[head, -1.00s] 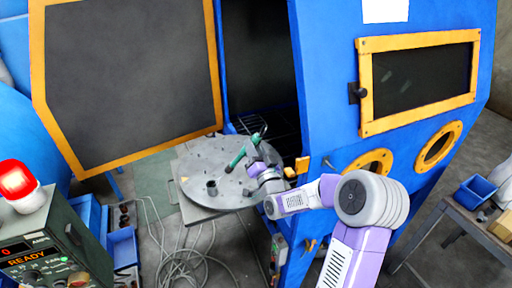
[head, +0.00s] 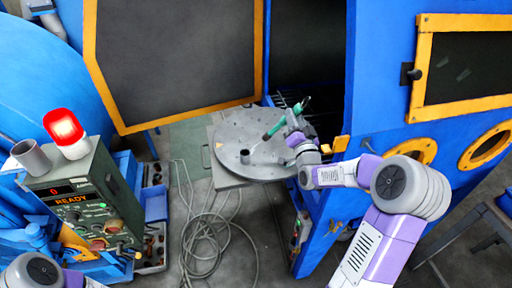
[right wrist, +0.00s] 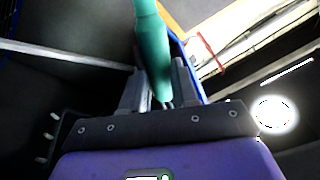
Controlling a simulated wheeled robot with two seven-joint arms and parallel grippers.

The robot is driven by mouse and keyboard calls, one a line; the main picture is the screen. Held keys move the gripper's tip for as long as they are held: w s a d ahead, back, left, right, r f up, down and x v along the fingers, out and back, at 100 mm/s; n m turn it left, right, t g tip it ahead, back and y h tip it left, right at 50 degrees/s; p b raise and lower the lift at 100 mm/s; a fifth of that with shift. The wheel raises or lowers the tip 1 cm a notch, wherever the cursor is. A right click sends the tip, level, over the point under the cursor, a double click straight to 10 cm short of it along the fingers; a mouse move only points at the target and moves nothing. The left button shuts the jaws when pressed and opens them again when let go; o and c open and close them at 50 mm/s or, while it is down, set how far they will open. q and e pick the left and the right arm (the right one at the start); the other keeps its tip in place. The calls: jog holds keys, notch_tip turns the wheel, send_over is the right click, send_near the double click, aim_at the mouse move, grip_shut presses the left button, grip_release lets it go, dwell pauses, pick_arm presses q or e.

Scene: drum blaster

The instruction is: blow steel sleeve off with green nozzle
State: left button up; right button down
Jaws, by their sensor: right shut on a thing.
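The green nozzle (head: 274,129) is a slim green tube held slanted over the grey round turntable (head: 228,133), its lower end toward the left. My right gripper (head: 292,121) is shut on it, and the right wrist view shows the green nozzle (right wrist: 152,45) between the two fingers (right wrist: 159,85). A grey metal cylinder (head: 31,157), which looks like the steel sleeve, stands on the control box, left of the red lamp, apart from the nozzle. My left gripper is not in view; part of my left arm shows at the bottom left.
The control box (head: 88,203) with a lit red lamp (head: 63,128) stands at the left. A small dark round piece (head: 244,156) is on the turntable. The blue cabinet (head: 385,100) and its open door (head: 175,60) frame the back. A coiled cable (head: 207,240) lies on the floor.

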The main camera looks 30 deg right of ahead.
dwell(0.5)
notch_tip(320, 180, up, 6)
jog(key=p, duration=0.2)
dwell(0.3)
